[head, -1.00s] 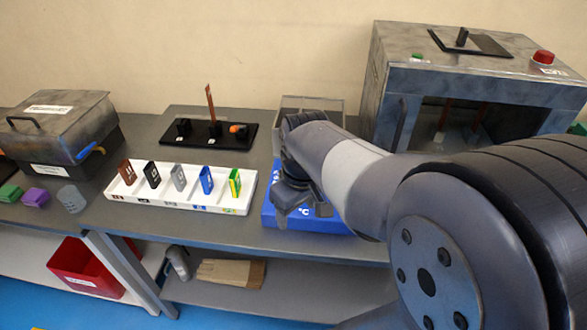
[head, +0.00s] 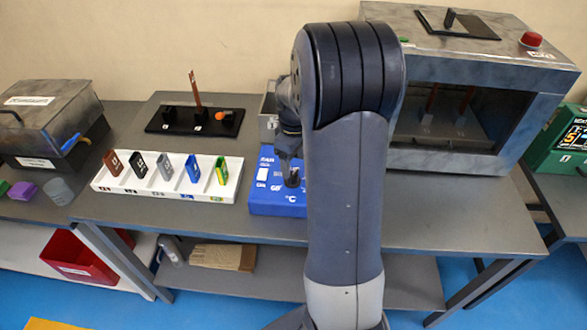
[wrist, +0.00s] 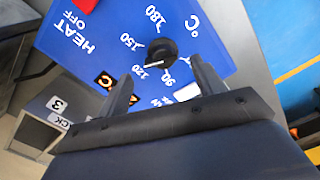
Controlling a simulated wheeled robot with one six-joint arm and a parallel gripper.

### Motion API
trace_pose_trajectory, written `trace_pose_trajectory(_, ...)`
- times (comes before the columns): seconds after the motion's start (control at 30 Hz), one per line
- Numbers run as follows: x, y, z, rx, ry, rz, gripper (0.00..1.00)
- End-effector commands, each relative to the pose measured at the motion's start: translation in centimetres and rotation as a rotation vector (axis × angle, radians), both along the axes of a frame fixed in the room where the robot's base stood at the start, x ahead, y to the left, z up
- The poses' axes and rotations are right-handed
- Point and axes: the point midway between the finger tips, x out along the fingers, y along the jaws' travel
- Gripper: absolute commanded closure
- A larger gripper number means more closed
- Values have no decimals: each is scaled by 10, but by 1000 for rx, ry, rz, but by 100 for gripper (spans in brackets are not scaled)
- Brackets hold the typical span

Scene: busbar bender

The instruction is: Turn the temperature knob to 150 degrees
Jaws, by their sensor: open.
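The blue heater box (head: 262,205) sits on the table in the head view, its right part hidden behind my arm. In the wrist view its blue face (wrist: 100,60) shows HEAT OFF, °C and a scale including 90, 120, 150 and 180. The black temperature knob (wrist: 163,48) stands amid these numbers. Its white mark appears to lie on the side towards 120. My gripper (wrist: 162,86) is open and empty. Its fingers are spread below the knob in the picture, apart from it. In the head view my gripper (head: 288,160) is over the box.
A white tray (head: 120,187) with several coloured pieces stands left of the box. A black panel with levers (head: 165,125) is behind it. A grey oven-like machine (head: 450,155) stands on the right. The table front right of my arm is clear.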

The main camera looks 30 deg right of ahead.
Motion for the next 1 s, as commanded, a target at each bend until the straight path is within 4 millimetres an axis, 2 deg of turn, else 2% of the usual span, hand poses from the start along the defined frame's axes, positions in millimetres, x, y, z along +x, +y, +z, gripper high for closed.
trace_pose_trajectory(0.1,-1,1,-20,1,4,0,35)
trace_pose_trajectory(0.3,0,0,-39,0,1,0,35)
trace_pose_trajectory(0.63,0,0,-42,1,-1,-1,35)
trace_pose_trajectory(1.0,0,0,-42,1,-1,-1,66)
